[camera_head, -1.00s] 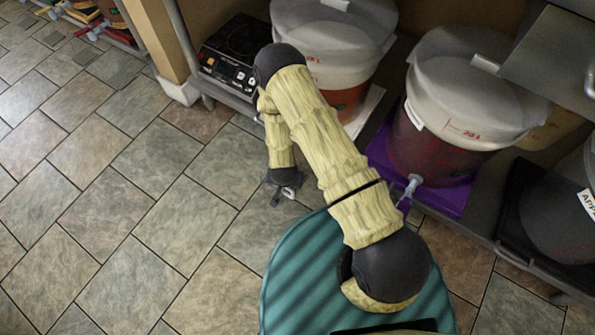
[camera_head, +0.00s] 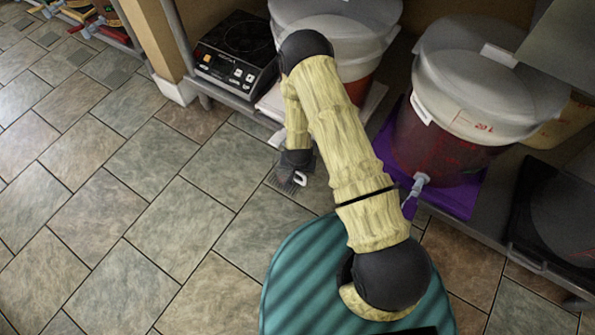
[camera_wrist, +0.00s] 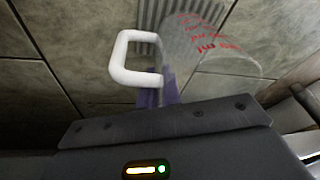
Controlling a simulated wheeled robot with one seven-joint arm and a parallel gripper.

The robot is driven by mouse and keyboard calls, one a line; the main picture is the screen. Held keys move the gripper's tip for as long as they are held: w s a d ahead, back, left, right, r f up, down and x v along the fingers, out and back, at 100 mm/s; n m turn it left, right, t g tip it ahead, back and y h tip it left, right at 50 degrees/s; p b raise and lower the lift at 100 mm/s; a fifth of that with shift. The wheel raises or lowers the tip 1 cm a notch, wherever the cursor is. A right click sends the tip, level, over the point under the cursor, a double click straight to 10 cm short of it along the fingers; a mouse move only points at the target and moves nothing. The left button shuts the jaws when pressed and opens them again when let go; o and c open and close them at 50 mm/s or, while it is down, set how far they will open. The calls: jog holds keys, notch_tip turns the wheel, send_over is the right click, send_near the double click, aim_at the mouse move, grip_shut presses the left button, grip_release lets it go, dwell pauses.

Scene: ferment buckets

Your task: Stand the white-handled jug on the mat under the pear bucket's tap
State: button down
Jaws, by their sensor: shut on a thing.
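The clear jug with red markings (camera_wrist: 205,45) and a white handle (camera_wrist: 122,60) is in my gripper (camera_wrist: 160,90), whose purple fingers are shut on it by the handle side. In the head view the white handle (camera_head: 300,179) shows below my wrist, over the floor in front of the shelf; the jug's body is hard to make out. A bucket of red liquid (camera_head: 440,150) stands on a purple mat (camera_head: 462,200), its tap (camera_head: 420,181) pointing to the front. Another bucket (camera_head: 350,45) stands behind my arm, its tap hidden. I cannot read which is pear.
A black hot plate (camera_head: 236,50) is on the shelf at left, beside a wooden post (camera_head: 155,40). A metal surface (camera_head: 565,50) overhangs the upper right. The tiled floor at left is clear.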

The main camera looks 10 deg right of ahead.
jog(key=shift+f+b, duration=0.35)
jog(key=shift+f, duration=0.45)
jog(key=shift+r, duration=0.1)
jog(key=c, duration=1.5)
grip_release()
jog(key=shift+c, duration=0.2)
jog(key=p+v, duration=0.5)
jog(key=v, duration=0.2)
jog(key=shift+r, duration=0.25)
